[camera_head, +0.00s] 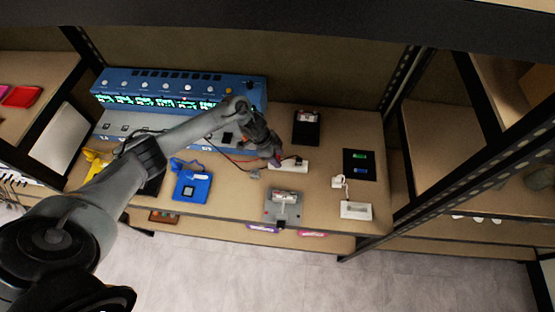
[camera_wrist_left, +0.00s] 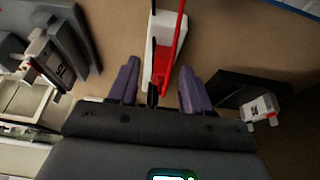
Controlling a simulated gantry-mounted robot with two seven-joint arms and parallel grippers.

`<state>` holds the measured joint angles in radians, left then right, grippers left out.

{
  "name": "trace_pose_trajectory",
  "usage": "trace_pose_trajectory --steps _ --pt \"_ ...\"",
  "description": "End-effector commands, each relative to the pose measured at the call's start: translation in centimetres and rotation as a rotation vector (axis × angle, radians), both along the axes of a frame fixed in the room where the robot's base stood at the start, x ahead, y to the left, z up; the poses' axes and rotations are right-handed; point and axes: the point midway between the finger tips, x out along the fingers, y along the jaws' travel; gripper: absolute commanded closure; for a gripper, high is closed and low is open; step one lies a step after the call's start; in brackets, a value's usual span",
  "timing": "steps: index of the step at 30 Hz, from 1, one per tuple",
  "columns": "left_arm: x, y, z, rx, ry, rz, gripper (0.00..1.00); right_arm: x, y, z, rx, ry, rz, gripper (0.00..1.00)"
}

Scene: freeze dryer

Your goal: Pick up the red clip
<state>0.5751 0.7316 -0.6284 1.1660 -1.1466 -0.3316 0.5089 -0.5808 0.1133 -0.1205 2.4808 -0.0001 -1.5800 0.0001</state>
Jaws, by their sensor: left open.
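The red clip (camera_wrist_left: 162,62) shows in the left wrist view, with a red wire running up from it. It lies on a white block (camera_wrist_left: 154,28), beside a black clip or lead partly hidden near the gripper body. My left gripper (camera_wrist_left: 159,75) is open, with one dark finger on each side of the white block and the clip. In the head view my left gripper (camera_head: 275,157) is just above the white block (camera_head: 292,166), and the clip is too small to make out clearly. Whether the fingers touch anything cannot be told. My right gripper is not in view.
A blue instrument panel (camera_head: 180,88) stands at the back left. A blue device (camera_head: 192,184), a grey device (camera_head: 283,207), a black device (camera_head: 306,128) and a black board (camera_head: 360,164) lie around on the bench. Metal shelf posts stand at both sides.

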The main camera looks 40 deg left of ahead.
Motion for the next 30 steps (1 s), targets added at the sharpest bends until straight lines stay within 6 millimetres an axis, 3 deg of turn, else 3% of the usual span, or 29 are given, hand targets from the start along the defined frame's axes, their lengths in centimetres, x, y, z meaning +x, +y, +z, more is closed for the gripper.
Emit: trace_pose_trajectory --steps 11,20,30 --pt "0.16 -0.22 -0.76 0.002 -0.001 -0.001 0.53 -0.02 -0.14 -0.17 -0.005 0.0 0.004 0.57" --pt "0.14 -0.21 -0.75 0.002 -0.001 -0.001 0.99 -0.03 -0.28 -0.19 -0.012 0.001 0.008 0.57" --pt "0.16 -0.2 -0.6 0.002 -0.001 -0.001 1.0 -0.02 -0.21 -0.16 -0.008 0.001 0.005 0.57"
